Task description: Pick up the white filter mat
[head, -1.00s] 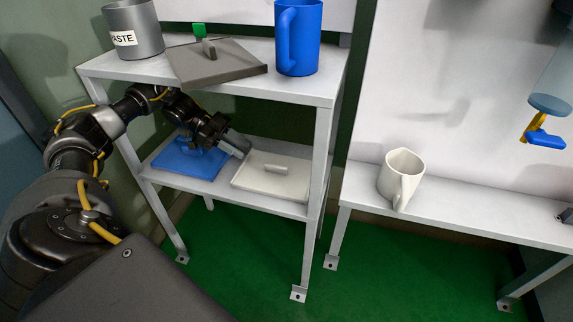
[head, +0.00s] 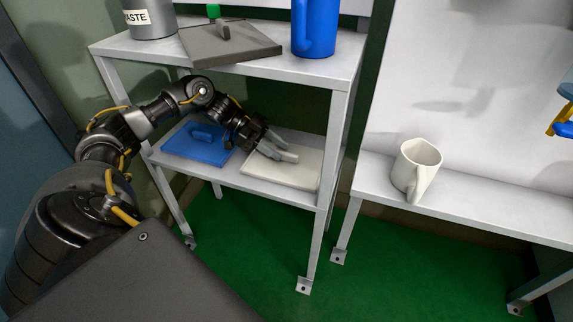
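The white filter mat (head: 300,176) lies flat on the lower shelf of the rack, at its right side. My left gripper (head: 284,150) has reached in between the shelves and is over the mat. Its two grey fingers are spread with a gap between them, close to the mat's raised handle. The fingers largely cover the handle, and I cannot tell whether they touch it. My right gripper is not in view.
A blue mat (head: 190,148) lies left of the white one. The upper shelf (head: 150,50) holds a grey mat (head: 240,45), a blue jug (head: 314,30) and a waste container (head: 148,18). A white jug (head: 415,165) stands on the right bench (head: 480,200).

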